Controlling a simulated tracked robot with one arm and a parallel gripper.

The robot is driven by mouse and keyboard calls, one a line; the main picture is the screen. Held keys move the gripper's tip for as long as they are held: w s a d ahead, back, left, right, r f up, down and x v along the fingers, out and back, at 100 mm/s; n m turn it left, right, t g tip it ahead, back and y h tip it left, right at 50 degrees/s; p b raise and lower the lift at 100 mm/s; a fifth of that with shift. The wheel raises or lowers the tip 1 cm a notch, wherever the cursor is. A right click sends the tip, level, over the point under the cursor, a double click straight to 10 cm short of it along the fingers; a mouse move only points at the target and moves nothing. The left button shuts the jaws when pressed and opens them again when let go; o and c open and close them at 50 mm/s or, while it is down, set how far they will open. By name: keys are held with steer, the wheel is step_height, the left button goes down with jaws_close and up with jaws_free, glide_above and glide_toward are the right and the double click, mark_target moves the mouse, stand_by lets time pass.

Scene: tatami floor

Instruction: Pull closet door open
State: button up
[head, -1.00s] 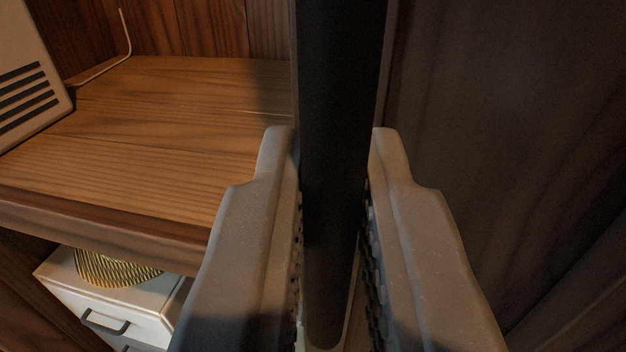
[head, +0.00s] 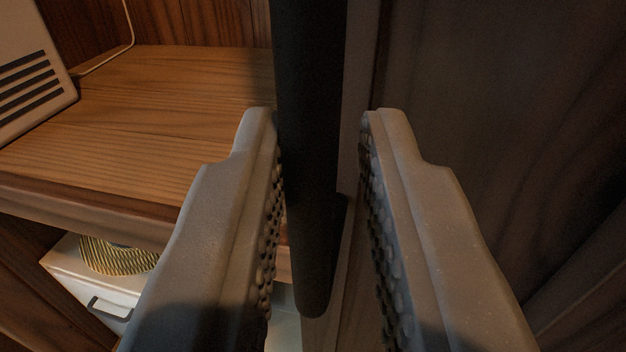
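The closet door (head: 480,90) is dark wood and fills the right side of the view. Its edge shows behind a black vertical bar handle (head: 308,130). My gripper (head: 312,125) has its two grey ridged fingers on either side of the handle. The fingers are spread, with a clear gap between the handle and the right finger. The left finger is close beside the handle; I cannot tell whether it touches. The handle's lower end shows between the fingers. The closet interior is visible to the left of the door.
A wooden shelf (head: 130,125) is inside the closet. A pale slatted appliance (head: 30,75) and a light cord (head: 110,55) are on it. Below stand a white drawer unit (head: 85,285) and a yellow woven round object (head: 118,256).

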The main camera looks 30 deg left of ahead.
steer(key=p+v, duration=0.1)
steer(key=v, duration=1.2)
steer(key=shift+s, duration=0.2)
steer(key=w+d+r+h, duration=0.1)
steer(key=w+r+h, duration=0.15)
steer(key=r, duration=0.55)
steer(key=w+d+r+m+h, duration=0.1)
steer(key=d+r+h, duration=0.15)
steer(key=r, duration=0.55)
steer(key=w+d+r+h, duration=0.1)
steer(key=w+r+h, duration=0.15)
steer(key=r, duration=0.65)
steer(key=s+a+r+m+h, duration=0.35)
steer(key=s+r, duration=0.45)
steer(key=r, duration=0.6)
steer(key=s+a+r+y, duration=0.1)
steer(key=s+a+r, duration=0.3)
steer(key=s, duration=0.2)
steer(key=s+a+r+g+y, duration=0.1)
steer(key=s+a+r+y, duration=0.1)
steer(key=s+a+r, duration=0.2)
steer(key=shift+s+a+y, duration=0.25)
steer(key=shift+s+y, duration=0.05)
steer(key=shift+s, duration=0.7)
